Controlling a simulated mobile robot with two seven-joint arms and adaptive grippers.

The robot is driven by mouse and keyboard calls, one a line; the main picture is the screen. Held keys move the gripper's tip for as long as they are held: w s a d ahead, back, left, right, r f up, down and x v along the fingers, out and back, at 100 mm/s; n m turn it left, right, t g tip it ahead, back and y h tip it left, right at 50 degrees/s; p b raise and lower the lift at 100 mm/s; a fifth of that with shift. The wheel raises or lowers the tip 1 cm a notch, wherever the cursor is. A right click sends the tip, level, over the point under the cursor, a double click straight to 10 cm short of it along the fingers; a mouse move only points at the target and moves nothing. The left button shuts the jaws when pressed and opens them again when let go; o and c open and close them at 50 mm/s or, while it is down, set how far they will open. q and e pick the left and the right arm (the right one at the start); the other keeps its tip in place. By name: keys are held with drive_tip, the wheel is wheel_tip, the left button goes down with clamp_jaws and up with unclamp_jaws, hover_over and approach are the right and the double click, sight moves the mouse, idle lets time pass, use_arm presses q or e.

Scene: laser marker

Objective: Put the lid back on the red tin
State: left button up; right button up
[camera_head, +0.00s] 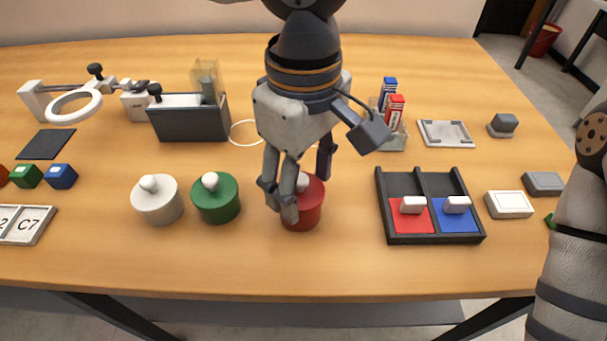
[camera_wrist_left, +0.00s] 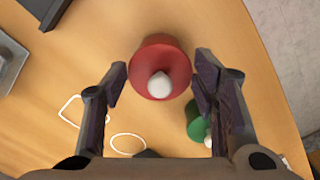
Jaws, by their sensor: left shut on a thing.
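The red tin (camera_head: 302,217) stands upright on the table, right of the green tin. Its red lid with a white knob (camera_wrist_left: 160,84) shows at its top, seen from above in the left wrist view. In the head view the lid is partly hidden by my fingers, so I cannot tell whether it is fully seated. My left gripper (camera_head: 298,183) points down from above, its fingers on either side of the lid and shut on it. The fingers also show in the left wrist view (camera_wrist_left: 160,80). My right gripper is out of view; only my right arm shows at the right edge.
A green tin (camera_head: 215,203) and a white tin (camera_head: 158,205), both with white knobs, stand left of the red tin. A black divided tray (camera_head: 433,240) with red and blue compartments lies to the right. A dark box (camera_head: 190,125) stands behind. The table front is clear.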

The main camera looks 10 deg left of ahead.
use_arm(q)
drive_tip(key=shift+f, duration=0.1)
idle(0.5)
drive_tip(key=o, duration=0.9)
drive_tip(key=o, duration=0.5)
drive_tip(key=shift+r, duration=3.5)
clamp_jaws()
